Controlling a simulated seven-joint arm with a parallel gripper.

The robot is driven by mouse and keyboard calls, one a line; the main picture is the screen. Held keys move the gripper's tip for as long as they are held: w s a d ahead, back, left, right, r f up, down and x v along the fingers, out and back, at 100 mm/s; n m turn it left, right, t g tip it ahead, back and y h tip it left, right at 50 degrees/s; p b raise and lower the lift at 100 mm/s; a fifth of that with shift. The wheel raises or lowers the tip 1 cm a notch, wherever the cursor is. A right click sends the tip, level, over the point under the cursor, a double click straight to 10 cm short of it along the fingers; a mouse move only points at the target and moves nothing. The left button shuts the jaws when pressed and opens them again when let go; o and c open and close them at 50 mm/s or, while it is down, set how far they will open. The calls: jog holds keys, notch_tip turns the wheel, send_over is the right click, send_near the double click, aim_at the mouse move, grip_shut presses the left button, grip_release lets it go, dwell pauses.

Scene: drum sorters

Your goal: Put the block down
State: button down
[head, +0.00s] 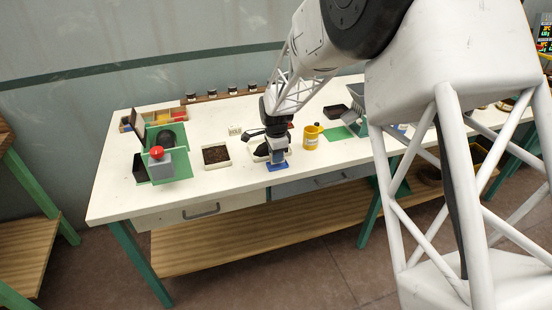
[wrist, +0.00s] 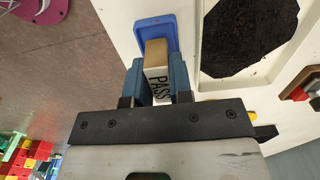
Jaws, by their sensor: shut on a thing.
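My gripper (wrist: 157,78) is shut on a tan block (wrist: 156,52) with the word PASS on its side. The blue fingers press on both sides of the block. A small blue tray or pad (wrist: 151,27) lies at the block's far end in the wrist view; I cannot tell whether the block touches it. In the head view my gripper (head: 277,156) is low over this blue pad (head: 277,167), at the table's front edge. The block is hard to make out there.
A white tray of dark grains (head: 216,165) stands left of my gripper; another white tray is partly hidden behind it. A yellow mug (head: 311,140) stands close on the right. A grey device with a red knob (head: 157,153) is farther left. The white table (head: 122,190) is bare at front left.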

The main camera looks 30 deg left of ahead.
jog(key=shift+f, duration=0.7)
jog(key=shift+f, duration=0.15)
jog(key=c, duration=1)
grip_release()
notch_tip(320, 180, up, 12)
jog(key=shift+r, duration=0.15)
dwell(0.3)
